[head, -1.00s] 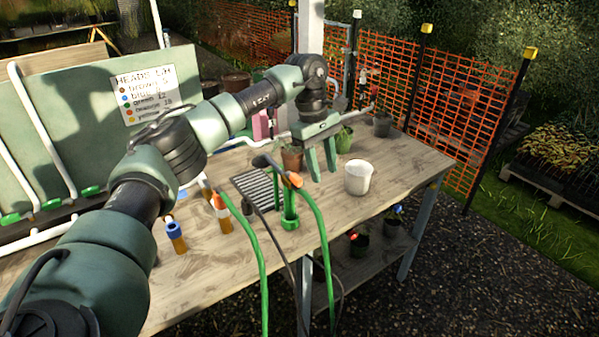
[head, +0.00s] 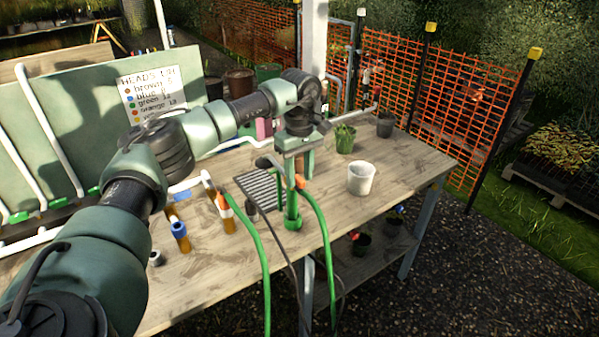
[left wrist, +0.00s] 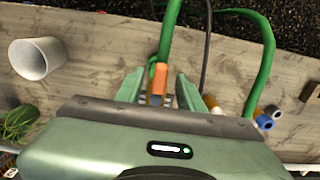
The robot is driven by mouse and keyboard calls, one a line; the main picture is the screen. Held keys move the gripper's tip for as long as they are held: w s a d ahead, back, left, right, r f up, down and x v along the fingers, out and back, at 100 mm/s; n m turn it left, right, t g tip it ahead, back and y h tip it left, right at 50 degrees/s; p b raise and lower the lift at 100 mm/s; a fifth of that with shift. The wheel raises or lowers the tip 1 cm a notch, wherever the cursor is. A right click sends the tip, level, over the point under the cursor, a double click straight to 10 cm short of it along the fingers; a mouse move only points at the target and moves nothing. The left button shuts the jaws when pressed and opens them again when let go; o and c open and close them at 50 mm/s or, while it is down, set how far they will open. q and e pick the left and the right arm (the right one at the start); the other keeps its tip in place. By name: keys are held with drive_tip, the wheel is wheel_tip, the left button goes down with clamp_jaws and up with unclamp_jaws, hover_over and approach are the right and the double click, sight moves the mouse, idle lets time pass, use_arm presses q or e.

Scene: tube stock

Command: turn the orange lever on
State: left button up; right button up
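An orange lever-like piece (head: 300,182) shows at the top of a green hose, beside a green stand on the workbench (head: 395,165). In the left wrist view the orange piece (left wrist: 159,79) lies between my left gripper's two fingers (left wrist: 158,88). The fingers are apart, with a gap visible on each side of it. In the head view my left gripper (head: 297,165) points down just above and behind the piece, and partly hides the stand. Whether a finger touches it I cannot tell. My right gripper is not in view.
A dark grate (head: 258,190) lies nearby. Green hoses hang over the front edge.

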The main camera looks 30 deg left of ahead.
use_arm(q)
clamp_jaws()
drive_tip(key=shift+n, duration=0.3)
drive_tip(key=shift+w+d+n, duration=0.15)
drive_tip(key=shift+w+n, duration=0.2)
drive_tip(key=shift+n, duration=0.45)
drive_tip(key=shift+w+a+r+n+p, duration=0.1)
drive_tip(key=shift+w+a+n+p, duration=0.45)
drive_tip(key=shift+n, duration=2.1)
drive_tip(key=shift+w+a+f+n+p, duration=0.15)
drive_tip(key=shift+w+n, duration=0.65)
drive_tip(key=shift+n, duration=1.8)
drive_tip(key=shift+w+a+r+n+p, duration=0.2)
drive_tip(key=shift+w+a+n, duration=0.4)
drive_tip(key=shift+n, duration=2.05)
drive_tip(key=shift+w+d, duration=0.1)
drive_tip(key=shift+d, duration=0.05)
